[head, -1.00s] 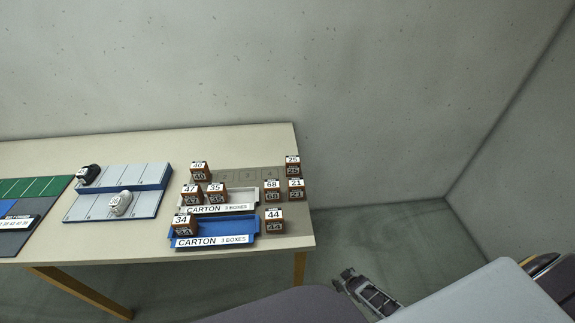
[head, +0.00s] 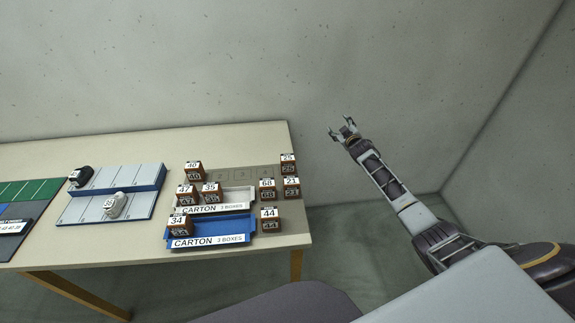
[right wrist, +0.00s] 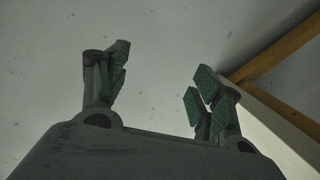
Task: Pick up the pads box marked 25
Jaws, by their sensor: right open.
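The pads box marked 25 (head: 288,163) is a small brown box with a white numbered top. In the head view it stands upright at the back right corner of the table, behind the box marked 21. My right gripper (head: 342,124) is open and empty, raised to the right of the table and apart from the box. In the right wrist view its two fingers (right wrist: 160,85) are spread with nothing between them. My left gripper is not in view.
Boxes marked 21 (head: 291,187), 68 (head: 267,189) and 44 (head: 269,219) stand near the table's right edge. A white carton tray (head: 238,207) and a blue carton tray (head: 240,229) lie left of them. Open floor lies right of the table (head: 140,146).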

